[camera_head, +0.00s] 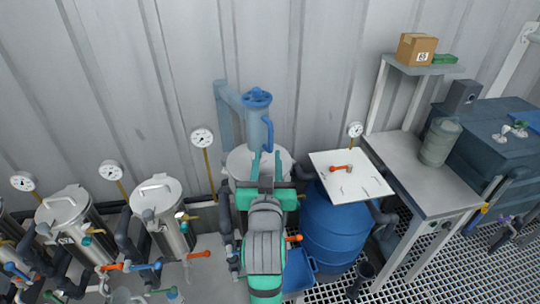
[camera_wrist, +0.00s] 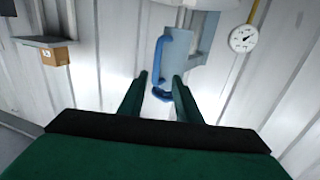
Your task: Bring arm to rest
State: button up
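My gripper (camera_head: 266,156) is in the middle of the head view, above a steel vessel. Its two green fingers are apart, with a clear gap between them and nothing visibly held. A light-blue cylinder (camera_head: 257,128) with a blue knob on top and a blue side handle (camera_head: 268,133) stands upright just behind the fingertips. In the wrist view, the fingers (camera_wrist: 160,80) frame the blue handle (camera_wrist: 166,45) beyond them. I cannot tell whether a finger touches it. My arm partly hides the vessel (camera_head: 240,160) under the cylinder.
Capped steel vessels (camera_head: 160,198) with pipes and coloured valves stand left. A blue barrel (camera_head: 330,232) and a white board (camera_head: 370,178) bearing a red-handled item are right of my arm. A metal table (camera_head: 420,180) with a raised shelf holding a cardboard box (camera_head: 416,49) stands further right. A corrugated wall is behind.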

jog(key=shift+s+d, duration=0.25)
jog(key=shift+s, duration=0.25)
jog(key=s+a+f+g, duration=0.1)
jog(key=s+f, duration=0.8)
jog(key=f, duration=0.3)
jog(key=s+a+f, duration=0.1)
jog(key=s+f, duration=0.8)
jog(key=f, duration=0.3)
jog(key=s+f, duration=0.2)
jog(key=s, duration=1)
jog(key=s+f+g+y, duration=0.1)
jog(key=s+f, duration=0.1)
jog(key=s, duration=1.1)
jog(key=shift+s+f+n+g, duration=0.15)
jog(key=shift+f+n+g, duration=0.15)
jog(key=shift+f+n, duration=0.1)
